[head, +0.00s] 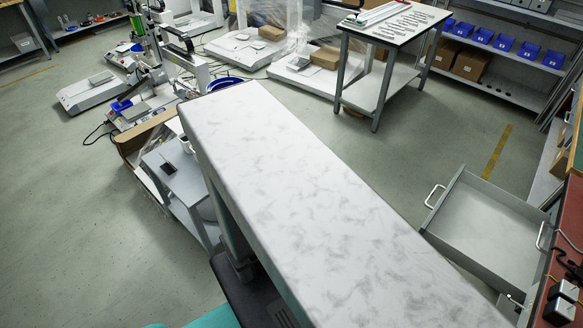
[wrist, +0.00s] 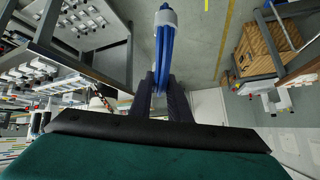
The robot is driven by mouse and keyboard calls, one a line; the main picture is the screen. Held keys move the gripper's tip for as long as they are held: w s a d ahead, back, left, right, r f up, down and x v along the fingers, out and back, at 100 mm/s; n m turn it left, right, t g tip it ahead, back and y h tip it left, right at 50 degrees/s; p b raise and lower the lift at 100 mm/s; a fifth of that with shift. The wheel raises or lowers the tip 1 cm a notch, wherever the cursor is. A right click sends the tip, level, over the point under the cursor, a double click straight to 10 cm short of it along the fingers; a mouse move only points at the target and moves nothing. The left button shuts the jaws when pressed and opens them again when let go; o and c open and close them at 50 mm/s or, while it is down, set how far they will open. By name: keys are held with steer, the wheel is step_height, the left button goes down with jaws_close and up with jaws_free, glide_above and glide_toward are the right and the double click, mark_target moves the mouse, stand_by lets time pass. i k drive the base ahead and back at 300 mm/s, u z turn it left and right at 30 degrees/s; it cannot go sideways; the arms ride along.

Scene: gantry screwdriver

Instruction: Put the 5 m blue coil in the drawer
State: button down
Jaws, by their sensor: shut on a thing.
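My gripper (wrist: 161,84) is shut on the blue coil (wrist: 167,52) in the wrist view. The coil's strands stand out past the fingertips, with a pale grey band around their far end. In the head view a blue curved edge (head: 228,84) shows behind the far end of my arm; it looks like part of this coil, while my gripper is hidden there. The grey drawer (head: 456,232) is pulled open at the right of the head view, and its visible floor is empty. The coil is well away from the drawer. The coil's length marking cannot be read.
A white-topped table (head: 393,23) with small parts stands at the back. Shelves with blue bins (head: 507,42) line the back right. A small grey cart (head: 172,170) and a cardboard box (head: 130,142) are left of my arm. Open floor lies between the table and drawer.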

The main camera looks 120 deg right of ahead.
mark_target(483, 232)
steer(key=z, duration=1.3)
steer(key=k, duration=0.15)
steer(key=z, duration=2.95)
steer(key=i, duration=0.15)
